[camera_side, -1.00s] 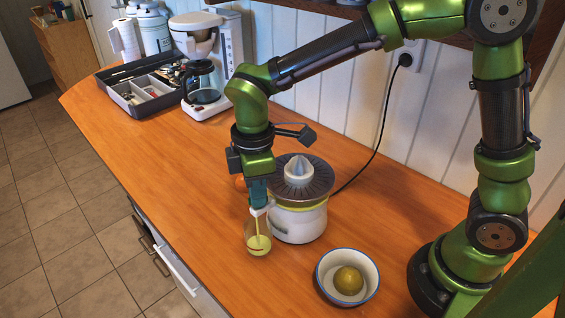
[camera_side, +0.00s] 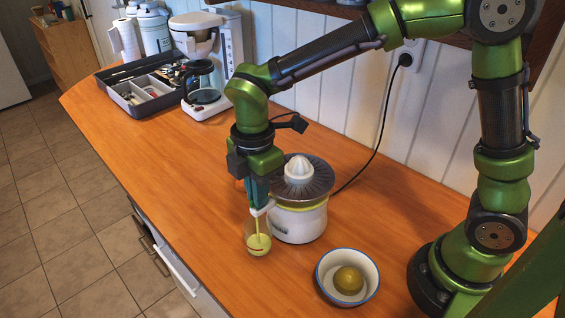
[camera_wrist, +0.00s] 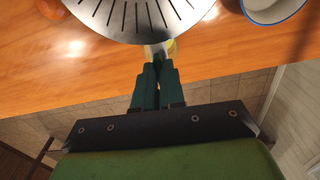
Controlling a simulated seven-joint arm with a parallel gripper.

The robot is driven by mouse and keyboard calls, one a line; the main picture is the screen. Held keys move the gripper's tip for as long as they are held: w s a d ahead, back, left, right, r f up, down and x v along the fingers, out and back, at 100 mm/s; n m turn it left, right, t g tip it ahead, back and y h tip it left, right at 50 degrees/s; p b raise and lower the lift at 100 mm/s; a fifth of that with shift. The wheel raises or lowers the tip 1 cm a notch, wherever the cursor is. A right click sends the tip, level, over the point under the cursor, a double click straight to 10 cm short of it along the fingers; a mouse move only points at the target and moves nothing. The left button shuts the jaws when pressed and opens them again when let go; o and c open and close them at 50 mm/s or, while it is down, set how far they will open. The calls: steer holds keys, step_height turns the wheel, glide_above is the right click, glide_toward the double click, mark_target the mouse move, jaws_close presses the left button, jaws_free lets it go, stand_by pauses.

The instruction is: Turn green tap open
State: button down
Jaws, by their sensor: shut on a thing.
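The white juicer (camera_side: 300,222) with its grey dish and cone stands mid-counter; its dish (camera_wrist: 130,14) fills the top of the wrist view. A small white spout (camera_side: 262,210) sticks out at its left front. My gripper (camera_side: 259,197) points down at the spout, its teal fingers (camera_wrist: 157,72) close together and shut on the tap. The tap is almost wholly hidden by the fingers, so I cannot make out its green colour or exact angle. A yellow-green stream runs from the spout into a clear glass (camera_side: 248,236) below, with some juice at its bottom.
A blue-rimmed white bowl (camera_side: 322,284) with a yellow-green fruit (camera_side: 348,280) stands front right. An orange fruit (camera_side: 240,184) shows partly behind my gripper. The coffee maker (camera_side: 232,60) and utensil tray (camera_side: 112,78) stand at the back. The counter's front edge is close to the glass.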

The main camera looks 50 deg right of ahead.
steer(key=c, duration=1.2)
jaws_free()
steer(key=shift+r, duration=0.1)
step_height(320, 180, up, 17)
steer(key=shift+f, duration=0.1)
